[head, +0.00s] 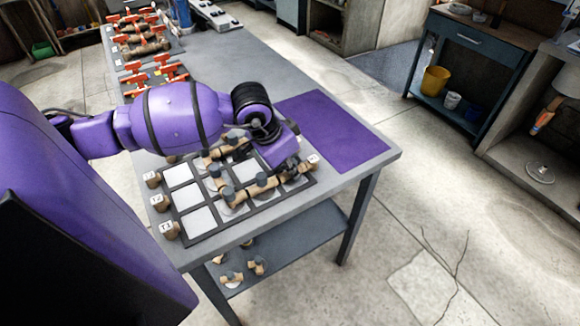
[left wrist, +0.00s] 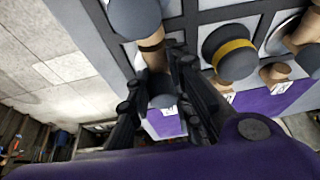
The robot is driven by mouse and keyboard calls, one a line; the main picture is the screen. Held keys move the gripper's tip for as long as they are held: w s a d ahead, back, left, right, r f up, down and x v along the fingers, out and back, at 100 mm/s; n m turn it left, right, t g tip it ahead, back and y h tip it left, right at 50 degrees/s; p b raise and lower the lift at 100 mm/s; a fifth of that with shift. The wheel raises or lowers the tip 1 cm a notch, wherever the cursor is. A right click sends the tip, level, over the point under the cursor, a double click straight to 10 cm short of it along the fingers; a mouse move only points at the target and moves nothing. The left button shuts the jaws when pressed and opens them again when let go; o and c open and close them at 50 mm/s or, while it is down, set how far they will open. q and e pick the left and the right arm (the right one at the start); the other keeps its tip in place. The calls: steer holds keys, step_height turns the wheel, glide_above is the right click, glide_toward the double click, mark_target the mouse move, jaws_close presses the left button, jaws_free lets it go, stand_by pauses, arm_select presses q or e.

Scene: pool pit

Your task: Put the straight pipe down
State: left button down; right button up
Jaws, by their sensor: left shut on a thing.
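My left gripper (head: 287,168) points down over the right end of a dark-framed tray (head: 205,237) with white cells. It is shut on the straight pipe (head: 262,187), a tan tube with dark grey fittings that lies across the front right cells. In the left wrist view the fingers (left wrist: 168,98) close around one end of the pipe (left wrist: 153,57), which has a dark band. I cannot tell whether the pipe rests on the tray or hangs just above it. My right gripper is not in view.
Another tan pipe piece (head: 222,150) sits behind it in the tray. Small labelled tan blocks (head: 169,229) edge the tray. A bare purple mat (head: 330,132) covers the table's right side. Red-handled valves (head: 140,42) stand on the back left. Loose fittings (head: 232,277) lie on the shelf below.

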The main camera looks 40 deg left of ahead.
arm_select(q)
steer(key=c, duration=1.6)
jaws_free()
steer(key=shift+r, duration=0.15)
steer(key=p+v, duration=0.1)
steer(key=v, duration=1.1)
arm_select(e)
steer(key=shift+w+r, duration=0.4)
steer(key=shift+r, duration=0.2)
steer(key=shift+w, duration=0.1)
